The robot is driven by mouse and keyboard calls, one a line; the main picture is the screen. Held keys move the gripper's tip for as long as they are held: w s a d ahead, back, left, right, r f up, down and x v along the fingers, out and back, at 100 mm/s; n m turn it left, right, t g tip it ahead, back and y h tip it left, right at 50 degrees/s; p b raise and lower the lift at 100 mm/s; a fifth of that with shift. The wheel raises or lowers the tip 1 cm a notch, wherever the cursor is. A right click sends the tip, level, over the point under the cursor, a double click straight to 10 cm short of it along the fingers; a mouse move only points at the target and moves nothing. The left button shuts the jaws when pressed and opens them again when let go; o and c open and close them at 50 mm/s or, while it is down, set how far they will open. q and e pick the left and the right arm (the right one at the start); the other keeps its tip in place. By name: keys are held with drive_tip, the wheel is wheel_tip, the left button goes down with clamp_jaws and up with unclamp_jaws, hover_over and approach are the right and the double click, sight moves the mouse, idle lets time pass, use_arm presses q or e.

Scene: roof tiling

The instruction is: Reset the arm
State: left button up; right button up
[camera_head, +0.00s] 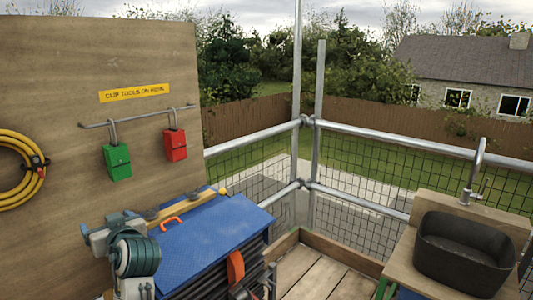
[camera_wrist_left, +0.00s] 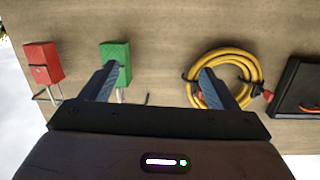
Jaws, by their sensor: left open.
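My left gripper (camera_wrist_left: 158,70) shows in the left wrist view, its two dark fingers spread apart with nothing between them. It faces the wooden board (camera_wrist_left: 160,30), which appears upside down there. One finger overlaps the green tool (camera_wrist_left: 115,50) in the picture, and the other overlaps the coiled yellow hose (camera_wrist_left: 255,65); I cannot tell how far away they are. Neither of my grippers shows in the head view.
In the head view, the green tool (camera_head: 116,162) and a red one (camera_head: 175,145) hang from a rail. A blue-topped bench (camera_head: 215,235) and teal reel (camera_head: 135,257) stand below. A dark basin (camera_head: 463,255) is at right. Mesh railing (camera_head: 375,170) closes the far side.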

use_arm(q)
drive_tip(key=s+d+f+m+g+h, duration=0.2)
drive_tip(key=s+f+m+h, duration=0.1)
drive_tip(key=s+f, duration=0.65)
drive_tip(key=s+d+f+m+g+h, duration=0.1)
drive_tip(key=s+d+f+m+h, duration=0.15)
drive_tip(key=s+f, duration=0.7)
drive_tip(key=s+d+f+m+g+h, duration=0.2)
drive_tip(key=s+d+f+g+h, duration=0.1)
drive_tip(key=s+f, duration=0.5)
drive_tip(key=s+d+f+m+g+h, duration=0.25)
drive_tip(key=s+f, duration=0.35)
drive_tip(key=s, duration=0.4)
wheel_tip(320, 180, down, 28)
drive_tip(key=a+n, duration=0.1)
drive_tip(key=a, duration=0.1)
drive_tip(key=s+a+f+g, duration=0.1)
drive_tip(key=s+f+g, duration=0.1)
drive_tip(key=s+f, duration=1.5)
wheel_tip(320, 180, down, 3)
drive_tip(key=shift+s+a+f, duration=0.1)
drive_tip(key=shift+s+a, duration=0.2)
drive_tip(key=shift+a, duration=0.05)
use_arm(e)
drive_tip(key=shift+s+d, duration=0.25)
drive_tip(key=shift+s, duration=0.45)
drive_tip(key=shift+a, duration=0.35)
